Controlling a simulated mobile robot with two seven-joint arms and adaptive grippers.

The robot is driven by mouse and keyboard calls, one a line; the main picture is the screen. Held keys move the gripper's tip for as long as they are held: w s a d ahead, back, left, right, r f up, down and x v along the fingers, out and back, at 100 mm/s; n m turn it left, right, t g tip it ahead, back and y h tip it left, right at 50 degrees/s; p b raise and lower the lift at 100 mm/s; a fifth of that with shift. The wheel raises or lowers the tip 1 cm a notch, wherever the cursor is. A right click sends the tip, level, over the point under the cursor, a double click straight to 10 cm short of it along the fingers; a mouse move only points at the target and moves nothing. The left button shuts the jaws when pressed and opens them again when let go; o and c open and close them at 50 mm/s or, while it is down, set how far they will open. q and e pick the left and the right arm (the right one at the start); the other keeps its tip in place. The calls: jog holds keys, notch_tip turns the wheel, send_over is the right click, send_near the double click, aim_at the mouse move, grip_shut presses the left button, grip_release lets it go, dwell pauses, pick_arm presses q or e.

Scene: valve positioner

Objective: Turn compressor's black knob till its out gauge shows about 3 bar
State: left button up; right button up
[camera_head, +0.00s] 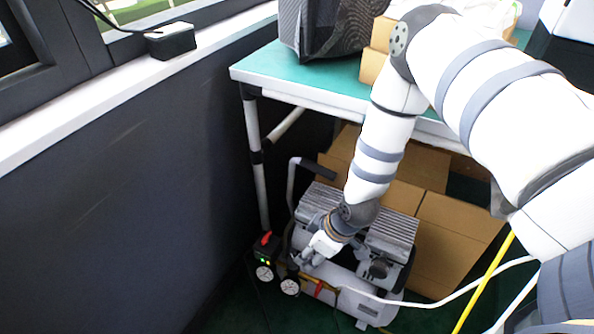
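The compressor (356,285), grey and silver with a ribbed top, stands on the floor under the table. Two small round gauges, a left gauge (264,273) and a right gauge (290,286), sit at its left front. Their needles are too small to read. My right gripper (306,260) reaches down to the compressor's left end, just above and right of the gauges. Its fingers are small and partly merged with the grey parts, so their opening is unclear. I cannot make out the black knob apart from the dark parts near the gripper. My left gripper is not in view.
A black box with a red switch (266,240) and green lights stands beside the gauges. Cardboard boxes (450,235) are behind the compressor. The green table (340,78) overhangs it. White and yellow hoses (490,275) run at right. A dark wall is left.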

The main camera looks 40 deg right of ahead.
aim_at(293, 259)
jog(key=b+x, duration=0.1)
jog(key=x, duration=0.2)
jog(key=w+b+x, duration=0.1)
jog(key=b+x, duration=0.1)
jog(key=x, duration=0.2)
jog(key=b+x, duration=0.1)
jog(key=x, duration=0.2)
jog(key=shift+w+d, duration=0.25)
jog(key=shift+w, duration=0.05)
jog(key=shift+w+a+f+b, duration=0.1)
jog(key=shift+w+f+b, duration=0.25)
jog(key=shift+f, duration=0.15)
jog(key=shift+c, duration=0.6)
jog(key=c, duration=0.8)
